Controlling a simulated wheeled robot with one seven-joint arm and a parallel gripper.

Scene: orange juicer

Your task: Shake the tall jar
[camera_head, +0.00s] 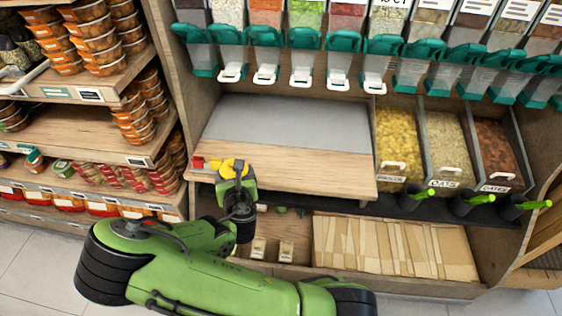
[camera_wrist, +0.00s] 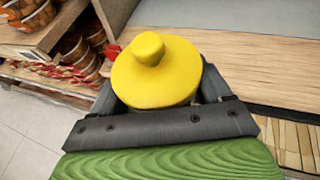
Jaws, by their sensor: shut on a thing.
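The thing in my gripper has a round yellow lid with a knob, which fills the middle of the wrist view (camera_wrist: 155,75). I take it for the tall jar; its body below the lid is hidden there. In the head view the yellow lid (camera_head: 233,168) shows at the end of my green arm, with a red part beside it at the left. My gripper (camera_head: 236,180) is shut on the jar, at the front edge of the wooden counter. The dark jaws (camera_wrist: 160,115) sit on both sides below the lid.
The wooden counter (camera_head: 290,165) is bare, with a grey panel behind. Teal-handled dispensers (camera_head: 300,45) hang above it. Open food bins (camera_head: 445,150) stand at right. Shelves of packed jars (camera_head: 85,180) stand close at left. Paper bags (camera_head: 395,245) lie below the counter.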

